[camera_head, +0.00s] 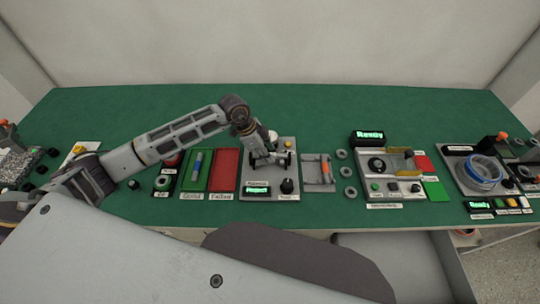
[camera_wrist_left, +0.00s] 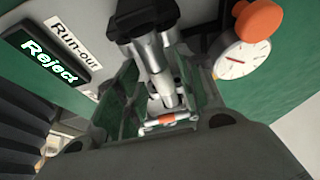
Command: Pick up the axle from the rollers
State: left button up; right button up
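My left gripper (camera_head: 264,160) reaches down over the grey run-out station (camera_head: 257,195), whose display reads "Reject". In the left wrist view, the metal axle (camera_wrist_left: 158,68) lies between the two fingers (camera_wrist_left: 160,100) of this gripper. The fingers stand apart with a gap beside the axle, so the gripper looks open around it. The black rollers (camera_wrist_left: 145,20) show near the top of that view, by one end of the axle. In the head view my gripper hides most of the axle. My right gripper is not in view.
A dial gauge (camera_wrist_left: 242,59) with an orange knob (camera_wrist_left: 258,20) stands close to the gripper. Left are a green "Good" tray (camera_head: 188,182) with a blue-grey part and an empty red "Failed" tray (camera_head: 224,170). Right are a fixture with an orange part (camera_head: 325,171) and several grey rings (camera_head: 349,172).

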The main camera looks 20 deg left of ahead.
pick_arm(q)
grip_shut()
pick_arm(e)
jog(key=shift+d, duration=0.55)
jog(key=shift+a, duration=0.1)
